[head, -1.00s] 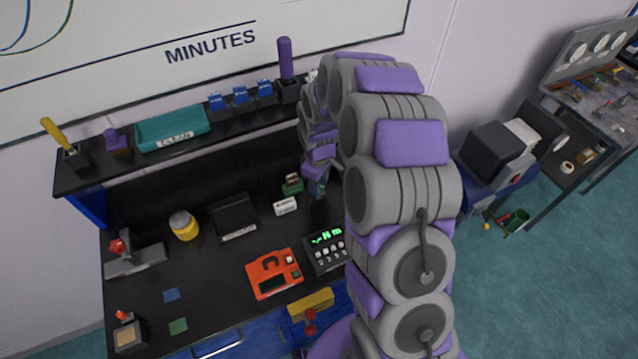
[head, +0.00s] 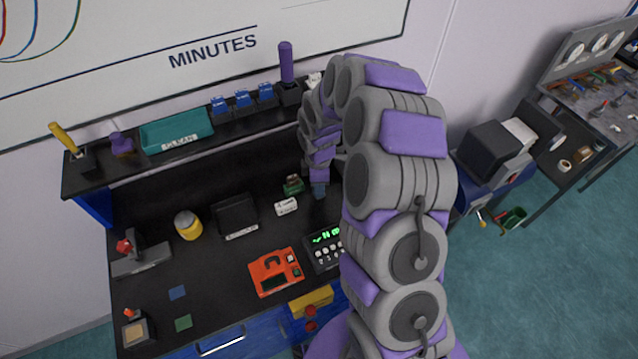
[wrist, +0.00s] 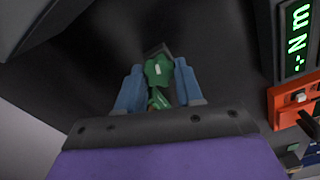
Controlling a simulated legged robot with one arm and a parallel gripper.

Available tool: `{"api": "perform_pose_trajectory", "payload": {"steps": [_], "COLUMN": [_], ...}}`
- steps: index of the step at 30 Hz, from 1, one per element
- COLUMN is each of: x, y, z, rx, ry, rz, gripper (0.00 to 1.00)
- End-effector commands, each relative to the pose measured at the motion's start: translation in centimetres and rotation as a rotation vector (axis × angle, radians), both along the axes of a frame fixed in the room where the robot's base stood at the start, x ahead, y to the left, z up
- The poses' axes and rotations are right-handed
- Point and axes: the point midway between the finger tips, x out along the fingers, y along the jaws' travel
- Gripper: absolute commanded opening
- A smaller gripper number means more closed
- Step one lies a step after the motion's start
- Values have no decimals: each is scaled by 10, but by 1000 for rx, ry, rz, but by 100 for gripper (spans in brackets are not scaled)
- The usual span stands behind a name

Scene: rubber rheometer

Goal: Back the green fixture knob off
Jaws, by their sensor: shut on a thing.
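The green fixture knob (wrist: 158,70) shows in the wrist view between the two blue fingers of my gripper (wrist: 160,88). My gripper is shut on it. A second green part (wrist: 158,99) shows just below it, closer to the palm. In the head view, a small green fixture (head: 293,185) stands on the black bench, and my gripper (head: 319,190) is down at bench height just right of it. The fingers' contact with the knob is not clear in the head view.
A white label block (head: 286,207) stands in front of the fixture. A display box with green digits (head: 325,246) and an orange device (head: 276,272) lie nearer the front. A shelf with a teal tray (head: 176,132) runs behind.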

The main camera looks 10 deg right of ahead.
Motion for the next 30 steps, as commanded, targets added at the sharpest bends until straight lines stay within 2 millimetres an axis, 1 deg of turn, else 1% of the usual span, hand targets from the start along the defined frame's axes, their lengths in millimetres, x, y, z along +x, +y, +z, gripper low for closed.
{"api": "perform_pose_trajectory", "payload": {"steps": [5, 7, 12, 16, 19, 24, 25, 30], "x": [0, 0, -1, -1, -1, -1, -1, -1], "y": [0, 0, 1, 0, 0, 0, 0, 0], "z": [-1, 0, 2, 1, -1, -1, -1, -1], "rx": [-1, 0, 2, 1, 1, 1, 1, 1], "ry": [0, 1, 4, 3, 1, 1, 1, 0], "rz": [0, 27, 232, 362, 399, 399, 399, 398], "gripper": [5, 5, 5, 5, 5, 5, 37, 53]}}
